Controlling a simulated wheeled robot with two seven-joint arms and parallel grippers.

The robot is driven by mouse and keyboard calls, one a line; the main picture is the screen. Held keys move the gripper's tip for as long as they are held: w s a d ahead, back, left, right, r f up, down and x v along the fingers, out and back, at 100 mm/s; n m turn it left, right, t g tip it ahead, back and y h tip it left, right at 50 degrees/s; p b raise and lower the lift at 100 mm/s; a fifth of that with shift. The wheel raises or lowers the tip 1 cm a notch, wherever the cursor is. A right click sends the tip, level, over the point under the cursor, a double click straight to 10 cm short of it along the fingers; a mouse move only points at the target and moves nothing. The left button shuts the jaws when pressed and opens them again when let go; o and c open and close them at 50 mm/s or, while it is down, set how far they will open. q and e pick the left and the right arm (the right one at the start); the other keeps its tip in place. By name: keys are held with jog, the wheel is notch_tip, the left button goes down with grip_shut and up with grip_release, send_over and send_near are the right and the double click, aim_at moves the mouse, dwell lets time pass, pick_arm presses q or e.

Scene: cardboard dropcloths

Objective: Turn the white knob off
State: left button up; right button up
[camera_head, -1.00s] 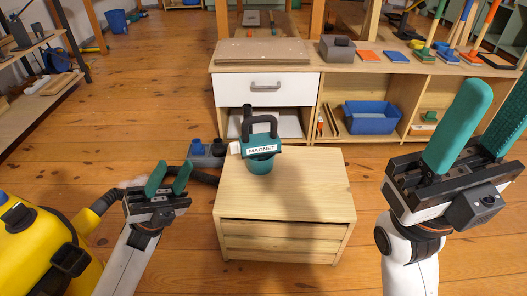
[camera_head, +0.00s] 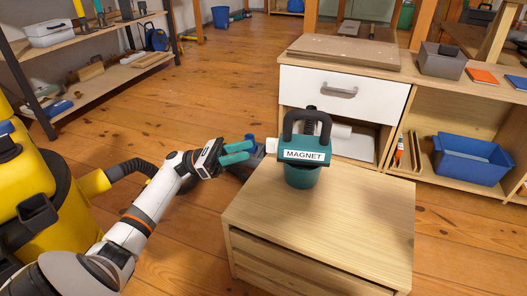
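A teal magnet device (camera_head: 302,171) with a black handle and a "MAGNET" label stands on a small wooden cabinet (camera_head: 345,215). A small white knob (camera_head: 271,145) shows at the left side of the device, beside the label. My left gripper (camera_head: 251,151) has teal fingers that point right toward the knob. It is open, with a narrow gap between the fingers, and nothing shows in it. Its tips look short of the knob, though the depth is hard to tell. My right gripper is out of view.
A workbench with a white drawer (camera_head: 343,91) stands behind the cabinet. A blue bin (camera_head: 470,160) is on its lower shelf. A grey and blue object (camera_head: 243,170) lies on the floor behind my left gripper. A yellow machine (camera_head: 45,195) with a black hose stands at the left.

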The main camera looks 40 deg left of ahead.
aim_at(272, 146)
pick_arm(q)
jog(key=b+x, duration=0.1)
jog(key=x, duration=0.3)
jog(key=shift+w+d+b, duration=0.1)
jog(key=shift+d+b, duration=0.1)
jog(key=shift+b, duration=0.15)
jog(key=shift+w+d+r, duration=0.3)
jog(key=shift+d+r, duration=0.05)
jog(key=shift+d, duration=0.2)
grip_shut()
